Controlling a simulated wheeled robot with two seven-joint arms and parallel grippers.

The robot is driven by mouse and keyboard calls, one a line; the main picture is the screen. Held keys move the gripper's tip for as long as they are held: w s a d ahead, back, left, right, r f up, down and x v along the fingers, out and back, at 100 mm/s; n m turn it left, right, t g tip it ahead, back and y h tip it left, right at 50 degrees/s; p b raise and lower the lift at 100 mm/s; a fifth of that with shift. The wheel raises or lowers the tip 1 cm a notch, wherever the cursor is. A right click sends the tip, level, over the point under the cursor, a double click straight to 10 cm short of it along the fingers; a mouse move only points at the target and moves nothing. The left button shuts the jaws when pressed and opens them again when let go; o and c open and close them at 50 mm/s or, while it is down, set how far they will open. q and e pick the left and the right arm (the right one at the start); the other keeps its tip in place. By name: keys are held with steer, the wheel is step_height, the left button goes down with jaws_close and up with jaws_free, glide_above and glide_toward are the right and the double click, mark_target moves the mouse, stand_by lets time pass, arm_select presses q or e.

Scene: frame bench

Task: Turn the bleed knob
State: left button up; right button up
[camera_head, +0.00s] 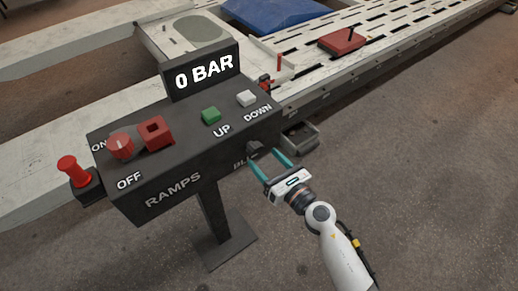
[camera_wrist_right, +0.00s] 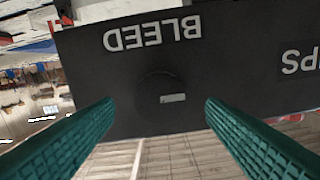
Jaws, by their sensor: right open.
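The bleed knob (camera_head: 254,148) is a small dark knob on the front face of the black control box (camera_head: 160,195), near its right end. In the right wrist view the knob (camera_wrist_right: 160,92) is round and black with a short light bar mark lying nearly level, near the upside-down BLEED lettering. My right gripper (camera_head: 268,160) is open, its teal fingers pointing at the knob. In the right wrist view the fingers (camera_wrist_right: 158,108) stand on either side of the knob with a gap to each; I cannot tell whether the tips reach it. My left gripper is not in view.
The box carries a red rotary switch (camera_head: 121,146), a red square part (camera_head: 155,133), a green UP button (camera_head: 211,116) and a white DOWN button (camera_head: 247,98). A 0 BAR display (camera_head: 204,73) stands behind. The pale frame bench (camera_head: 350,68) lies beyond; open floor is at right.

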mark_target(258, 153)
steer(key=shift+x, duration=2.2)
steer(key=shift+s, duration=0.1)
steer(key=shift+c, duration=0.4)
steer(key=c, duration=0.9)
